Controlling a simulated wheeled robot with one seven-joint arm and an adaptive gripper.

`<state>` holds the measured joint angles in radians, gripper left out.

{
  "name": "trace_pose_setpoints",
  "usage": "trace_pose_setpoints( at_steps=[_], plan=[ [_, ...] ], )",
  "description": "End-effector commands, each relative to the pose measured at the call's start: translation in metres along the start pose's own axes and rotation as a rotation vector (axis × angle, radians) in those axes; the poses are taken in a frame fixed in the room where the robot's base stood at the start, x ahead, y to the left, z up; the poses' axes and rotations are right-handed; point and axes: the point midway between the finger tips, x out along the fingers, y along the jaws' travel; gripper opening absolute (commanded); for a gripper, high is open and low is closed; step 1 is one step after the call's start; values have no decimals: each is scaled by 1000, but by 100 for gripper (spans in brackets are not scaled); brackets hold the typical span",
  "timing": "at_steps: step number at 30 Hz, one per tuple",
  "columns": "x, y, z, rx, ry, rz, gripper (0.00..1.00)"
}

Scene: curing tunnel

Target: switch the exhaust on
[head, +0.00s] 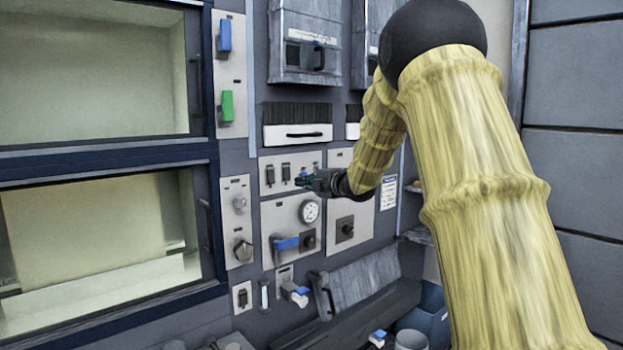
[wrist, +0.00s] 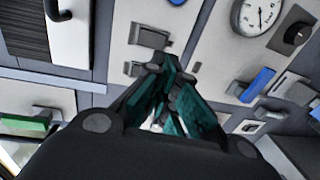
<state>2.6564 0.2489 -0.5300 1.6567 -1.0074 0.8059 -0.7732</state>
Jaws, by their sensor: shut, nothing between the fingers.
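Two dark rocker-type switches, a left one (head: 270,176) and a right one (head: 285,172), sit on a pale panel (head: 278,189) in the head view. In the wrist view two dark switches, an upper one (wrist: 150,38) and a lower one (wrist: 132,69), show just beyond the fingertips. No label is readable, so I cannot tell which control is the exhaust. My gripper (head: 300,182) is shut and empty, close to the panel's right part, which it partly hides. Its teal fingers (wrist: 172,66) converge beside the switches; contact cannot be told.
Below are a round gauge (head: 309,211), a blue lever (head: 286,243) and a dark knob (head: 345,229). A drawer with a black handle (head: 303,134) lies above. Blue (head: 225,36) and green (head: 227,106) handles are at the left, beside the windowed chambers.

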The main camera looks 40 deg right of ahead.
Motion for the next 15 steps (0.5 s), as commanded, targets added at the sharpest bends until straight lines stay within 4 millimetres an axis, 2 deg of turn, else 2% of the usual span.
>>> trace_pose_setpoints(
  at_steps=[6,15],
  plan=[
    [32,3,-2,0,2,-1,0],
    [67,2,-2,1,2,-1,0]
  ],
)
